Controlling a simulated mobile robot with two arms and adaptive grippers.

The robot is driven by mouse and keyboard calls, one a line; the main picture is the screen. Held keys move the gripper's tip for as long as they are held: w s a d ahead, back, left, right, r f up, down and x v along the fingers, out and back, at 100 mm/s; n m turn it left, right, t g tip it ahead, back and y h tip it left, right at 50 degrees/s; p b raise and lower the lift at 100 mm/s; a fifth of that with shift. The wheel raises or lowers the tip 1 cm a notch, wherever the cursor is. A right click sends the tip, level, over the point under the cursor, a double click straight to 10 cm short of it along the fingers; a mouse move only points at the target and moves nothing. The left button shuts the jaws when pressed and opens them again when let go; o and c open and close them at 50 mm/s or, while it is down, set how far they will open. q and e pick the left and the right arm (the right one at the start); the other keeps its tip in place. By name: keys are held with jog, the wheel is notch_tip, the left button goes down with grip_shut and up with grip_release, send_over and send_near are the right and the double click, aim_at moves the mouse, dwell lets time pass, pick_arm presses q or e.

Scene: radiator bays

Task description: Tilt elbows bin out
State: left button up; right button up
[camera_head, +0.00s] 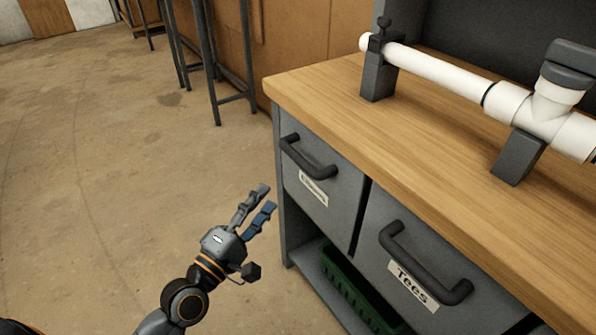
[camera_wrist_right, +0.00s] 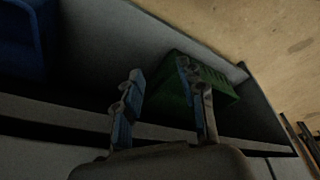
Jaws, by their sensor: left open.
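The elbows bin (camera_head: 345,192) is the grey front at the left end of the bench, with a dark bar handle (camera_head: 308,157) and a white label that is hard to read. Its front looks flush with the bench, not tilted out. My left gripper (camera_head: 266,197) is open and empty, to the left of the bin and lower in the picture, apart from the handle. My right gripper (camera_wrist_right: 162,82) shows only in the right wrist view; its fingers are apart with nothing between them. The bin cannot be made out clearly in that view.
The tees bin (camera_head: 405,275) is beside it, closed. A green crate (camera_head: 345,287) sits on the shelf below; it also shows in the wrist view (camera_wrist_right: 222,85), with a blue crate (camera_wrist_right: 22,40). White pipe (camera_head: 440,72) rests in clamps on the wooden benchtop (camera_head: 340,95).

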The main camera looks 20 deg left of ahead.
aim_at(298, 159)
pick_arm(q)
jog(key=x, duration=1.3)
jog(key=shift+w+d+p, duration=0.1)
jog(key=shift+w+p, duration=0.25)
jog(key=shift+p, duration=0.05)
pick_arm(e)
jog(key=x, duration=0.2)
jog(key=shift+f, duration=0.3)
pick_arm(q)
jog(key=shift+c, duration=0.5)
pick_arm(e)
jog(key=shift+s, duration=0.1)
pick_arm(q)
grip_shut()
